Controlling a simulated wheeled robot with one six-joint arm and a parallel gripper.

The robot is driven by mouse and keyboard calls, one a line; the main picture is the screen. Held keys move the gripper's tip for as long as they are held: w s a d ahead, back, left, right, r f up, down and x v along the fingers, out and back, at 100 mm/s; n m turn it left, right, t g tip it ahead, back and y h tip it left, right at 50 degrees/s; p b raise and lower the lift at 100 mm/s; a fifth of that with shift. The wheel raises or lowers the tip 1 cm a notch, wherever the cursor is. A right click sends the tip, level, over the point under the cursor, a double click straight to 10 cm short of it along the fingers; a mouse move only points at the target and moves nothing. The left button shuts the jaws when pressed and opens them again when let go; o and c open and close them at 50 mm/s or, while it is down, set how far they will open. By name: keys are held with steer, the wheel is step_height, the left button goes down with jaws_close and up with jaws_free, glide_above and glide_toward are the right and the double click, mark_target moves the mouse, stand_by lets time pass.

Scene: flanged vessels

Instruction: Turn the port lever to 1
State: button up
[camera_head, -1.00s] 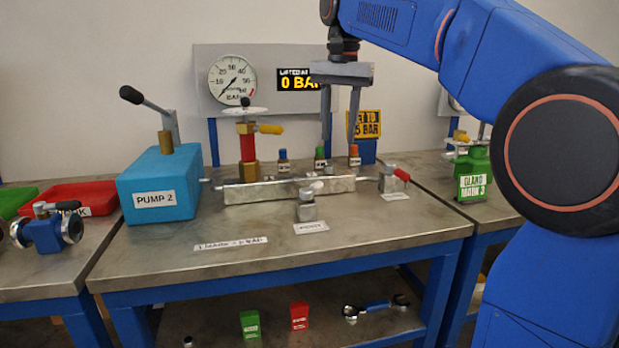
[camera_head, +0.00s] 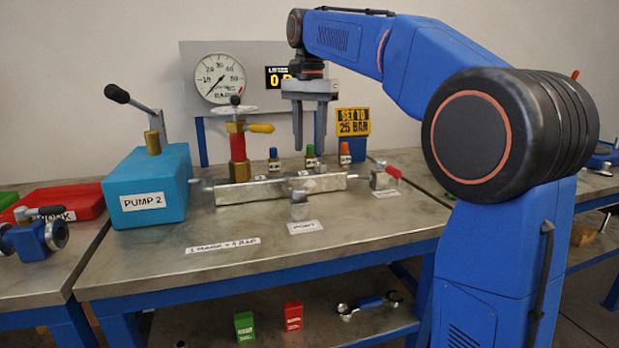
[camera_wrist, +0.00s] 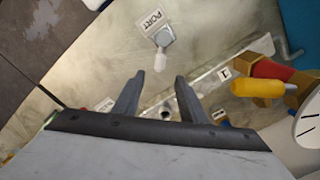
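The port lever (camera_head: 300,207) is a small grey metal block with a short pale handle, standing on the bench behind a white PORT label (camera_head: 305,227). In the wrist view the port lever (camera_wrist: 160,60) lies above and beyond my fingertips, its pale handle pointing down toward them. My gripper (camera_head: 309,146) is open and empty, pointing down above the bench near the metal manifold bar (camera_head: 235,192). In the wrist view my gripper (camera_wrist: 157,82) has its two fingers apart with the bar beneath.
A blue PUMP 2 box (camera_head: 150,190) stands left. A red valve column (camera_head: 238,148) with a yellow handle rises from the bar. A red-handled valve (camera_head: 383,177) is at right. The bench front is clear.

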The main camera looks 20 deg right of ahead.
mark_target(310, 181)
step_height(310, 181, down, 10)
steer(key=shift+r, duration=0.1)
stand_by(0.4)
jaws_close()
